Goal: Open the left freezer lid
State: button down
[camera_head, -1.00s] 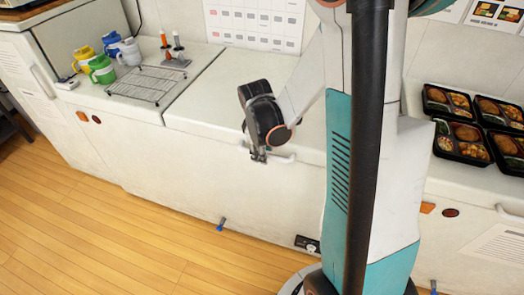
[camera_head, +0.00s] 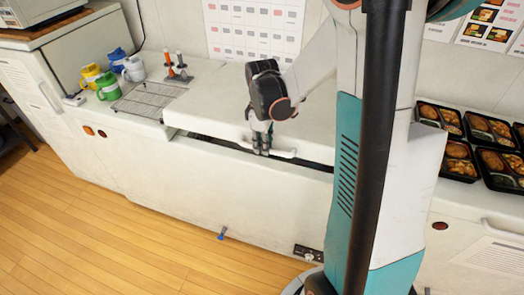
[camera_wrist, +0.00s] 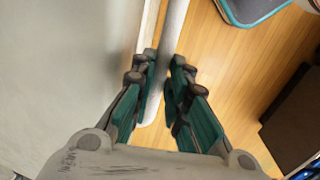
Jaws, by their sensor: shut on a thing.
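The white left freezer lid (camera_head: 225,110) in the head view is raised a little at its front edge, with a dark gap between it and the freezer body (camera_head: 230,190). A white bar handle (camera_head: 283,154) runs along the lid's front. My gripper (camera_head: 261,147) is at the handle, shut on it. In the wrist view the green-sided fingers of my gripper (camera_wrist: 164,85) stand on both sides of the pale handle (camera_wrist: 174,30). The lid's hinge side at the back is partly behind my arm.
A wire rack (camera_head: 150,98) lies on the counter left of the lid, close to its edge. Colored mugs (camera_head: 107,85) and upright bottles (camera_head: 175,68) stand nearby. Black bento trays (camera_head: 460,160) sit to the right.

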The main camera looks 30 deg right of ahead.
jog(key=w+d+r+p, duration=0.35)
jog(key=r+p, duration=0.25)
jog(key=r, duration=0.5)
jog(key=w+d+r+y+p, duration=0.1)
jog(key=w+d+r+p, duration=0.35)
jog(key=r, duration=0.65)
jog(key=w+d+r+p, duration=0.2)
jog(key=d+r+p, duration=0.4)
jog(key=r, duration=0.5)
jog(key=w+d+r+p, duration=0.6)
jog(key=d+r, duration=0.1)
jog(key=r, duration=0.1)
jog(key=shift+w+d+r+g, duration=0.2)
jog(key=shift+d+r+g, duration=0.1)
jog(key=shift+r, duration=0.1)
jog(key=c, duration=1.7)
grip_release()
jog(key=shift+d+f, duration=0.1)
jog(key=shift+d, duration=0.05)
jog(key=shift+o, duration=0.7)
jog(key=shift+w+d+f, duration=0.3)
jog(key=shift+w+d, duration=0.15)
jog(key=shift+d, duration=0.05)
jog(key=shift+a+r, duration=0.15)
jog(key=shift+a, duration=0.1)
